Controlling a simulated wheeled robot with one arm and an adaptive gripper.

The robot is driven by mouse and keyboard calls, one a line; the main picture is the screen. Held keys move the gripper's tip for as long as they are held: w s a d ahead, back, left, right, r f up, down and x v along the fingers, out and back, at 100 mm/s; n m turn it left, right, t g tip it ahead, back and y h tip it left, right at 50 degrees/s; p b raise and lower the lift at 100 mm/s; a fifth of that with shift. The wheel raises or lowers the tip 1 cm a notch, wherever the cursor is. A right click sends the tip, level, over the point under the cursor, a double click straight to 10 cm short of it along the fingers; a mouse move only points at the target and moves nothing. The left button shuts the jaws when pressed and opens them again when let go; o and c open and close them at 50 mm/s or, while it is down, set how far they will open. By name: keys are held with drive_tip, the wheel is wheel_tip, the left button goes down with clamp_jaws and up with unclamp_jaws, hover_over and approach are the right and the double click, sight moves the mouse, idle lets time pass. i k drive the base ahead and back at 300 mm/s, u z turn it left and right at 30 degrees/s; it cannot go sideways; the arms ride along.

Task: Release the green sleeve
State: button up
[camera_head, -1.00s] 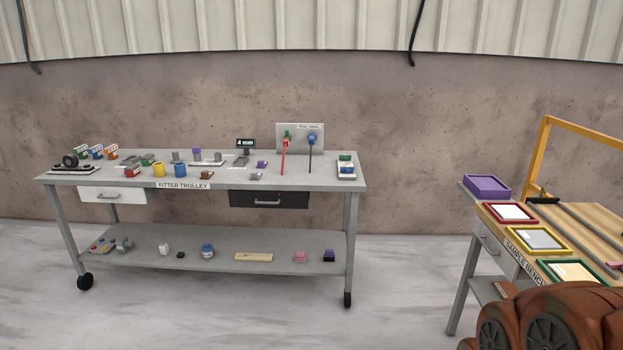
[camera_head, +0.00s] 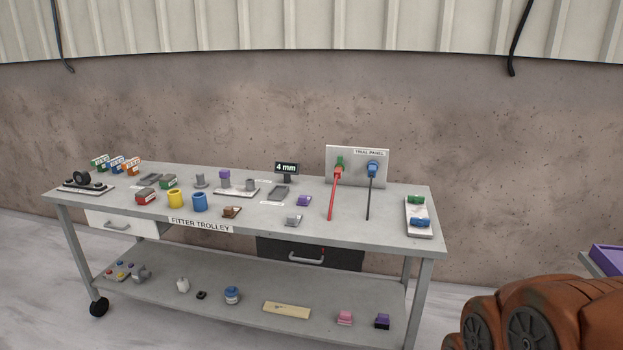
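A green sleeve (camera_head: 339,163) sits on the upright trial panel (camera_head: 343,180) at the back right of the trolley top. A red hose or rod (camera_head: 333,197) hangs from it, slanting down to the trolley top. Beside it on the panel is a blue sleeve (camera_head: 373,168) with a dark hose or rod (camera_head: 369,199). Another green piece (camera_head: 416,200) and a blue piece (camera_head: 421,222) lie on a pale plate at the trolley's right end. My gripper is not in view; a rusty orange-brown part of my arm fills the lower right corner.
The fitter trolley (camera_head: 270,239) stands before the wall, with blocks, yellow and blue cups (camera_head: 175,199) and a 4 mm display (camera_head: 286,168) on top. Its lower shelf (camera_head: 245,305) holds small items. A purple tray (camera_head: 608,259) shows at the right edge.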

sight(340, 158)
drive_tip(key=u, duration=0.05)
drive_tip(key=i, duration=0.25)
drive_tip(key=k, duration=0.65)
drive_tip(key=z, duration=0.4)
drive_tip(key=i, duration=0.95)
drive_tip(key=u, duration=0.55)
drive_tip(key=i, duration=0.6)
drive_tip(key=u, duration=0.7)
